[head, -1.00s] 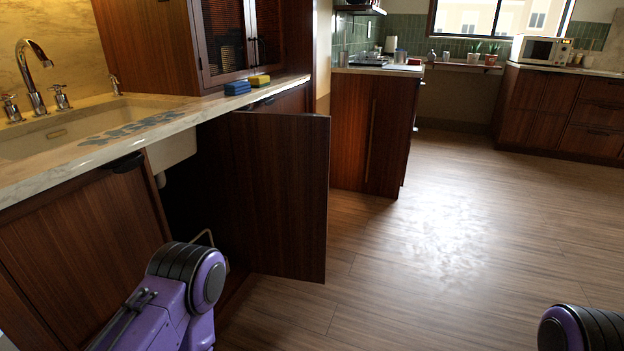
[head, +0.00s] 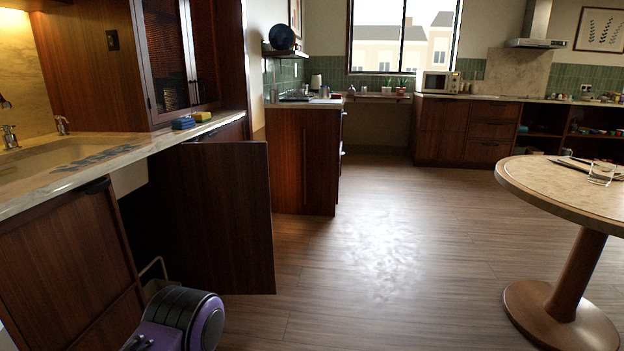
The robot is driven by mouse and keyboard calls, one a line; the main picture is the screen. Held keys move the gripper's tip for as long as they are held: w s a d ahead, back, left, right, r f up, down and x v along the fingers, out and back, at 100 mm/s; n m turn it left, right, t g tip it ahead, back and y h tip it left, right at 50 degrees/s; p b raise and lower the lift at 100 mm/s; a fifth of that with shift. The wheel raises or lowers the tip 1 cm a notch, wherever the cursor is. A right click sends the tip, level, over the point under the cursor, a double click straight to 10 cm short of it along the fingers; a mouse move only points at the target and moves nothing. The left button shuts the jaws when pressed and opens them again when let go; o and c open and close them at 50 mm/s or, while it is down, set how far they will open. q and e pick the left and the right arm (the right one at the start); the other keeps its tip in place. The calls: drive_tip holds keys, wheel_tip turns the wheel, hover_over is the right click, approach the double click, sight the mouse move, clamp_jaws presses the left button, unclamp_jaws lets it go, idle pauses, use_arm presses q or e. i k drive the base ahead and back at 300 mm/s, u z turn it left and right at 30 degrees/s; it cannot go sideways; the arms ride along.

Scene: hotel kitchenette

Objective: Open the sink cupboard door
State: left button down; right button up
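The sink cupboard door (head: 222,215) is a dark wood panel standing swung wide open, away from the cabinet front. The dark cupboard opening (head: 148,225) shows below the sink (head: 40,155). Part of my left arm shows at the bottom left, just in front of the opening and left of the door. A thin pale bent bar shows beside it, but I cannot tell what it belongs to. The fingers of my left gripper are not visible. My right gripper is out of view.
A closed cabinet door (head: 65,265) is left of the opening. A blue sponge (head: 183,123) and a yellow sponge (head: 202,116) lie on the counter (head: 105,165). A round table (head: 530,190) with a glass (head: 601,172) stands at the right.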

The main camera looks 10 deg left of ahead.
sight(228, 185)
drive_tip(key=z, duration=0.35)
drive_tip(key=i, duration=3.3)
drive_tip(key=u, duration=0.6)
